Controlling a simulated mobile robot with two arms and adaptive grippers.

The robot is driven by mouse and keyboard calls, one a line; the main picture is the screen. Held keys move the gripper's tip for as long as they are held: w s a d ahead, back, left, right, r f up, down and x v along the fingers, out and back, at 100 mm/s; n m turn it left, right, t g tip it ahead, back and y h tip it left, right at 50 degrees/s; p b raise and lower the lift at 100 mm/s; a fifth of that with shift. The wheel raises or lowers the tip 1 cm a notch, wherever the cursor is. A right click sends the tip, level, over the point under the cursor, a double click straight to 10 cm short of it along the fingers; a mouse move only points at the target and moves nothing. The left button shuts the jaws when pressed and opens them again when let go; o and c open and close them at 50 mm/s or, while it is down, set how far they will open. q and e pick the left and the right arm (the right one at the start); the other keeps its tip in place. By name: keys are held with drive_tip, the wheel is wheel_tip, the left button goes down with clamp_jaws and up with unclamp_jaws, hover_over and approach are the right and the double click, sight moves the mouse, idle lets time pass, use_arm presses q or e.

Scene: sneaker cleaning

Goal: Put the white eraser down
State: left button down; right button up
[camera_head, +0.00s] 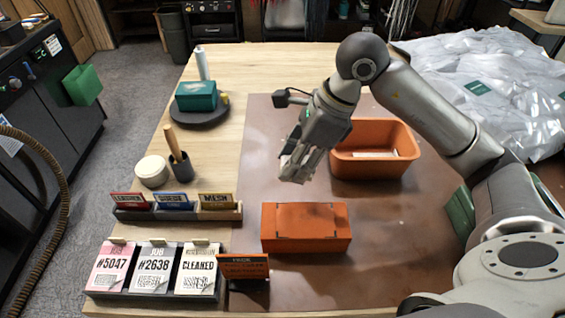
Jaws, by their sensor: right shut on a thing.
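My right gripper (295,172) hangs above the brown mat (380,215), left of the orange open tub (345,160). Its fingers point down and are shut on the white eraser, which is small and hard to tell apart from the pale fingers at this size. The gripper is behind the orange closed box (306,228) and apart from it. A flat whitish piece (375,154) lies in the tub; I cannot tell what it is. My left gripper is not in view.
On the left stand a teal box (195,96) on a dark round stand, a white round jar (152,171), a dark cup with a wooden handle (181,167), a label rack (226,214) and job cards (152,268). Plastic-wrapped goods (490,85) fill the right. The mat's front right is clear.

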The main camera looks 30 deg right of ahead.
drive_tip(key=w+d+f, duration=0.1)
drive_tip(key=w+f, duration=0.1)
drive_tip(key=w, duration=0.1)
drive_tip(key=w+d+f+p, duration=0.1)
drive_tip(key=w+f, duration=0.2)
drive_tip(key=w+d+f+p, duration=0.1)
drive_tip(key=w+f, duration=0.1)
drive_tip(key=shift+w+f, duration=0.15)
drive_tip(key=shift+w, duration=0.25)
drive_tip(key=shift+w+d+f+p, duration=0.1)
drive_tip(key=shift+w+f+p, duration=0.2)
drive_tip(key=shift+f, duration=0.15)
wheel_tip(320, 180, down, 3)
drive_tip(key=shift+r+p, duration=0.1)
drive_tip(key=shift+p, duration=0.65)
drive_tip(key=shift+f+b, duration=0.3)
drive_tip(key=o, duration=0.9)
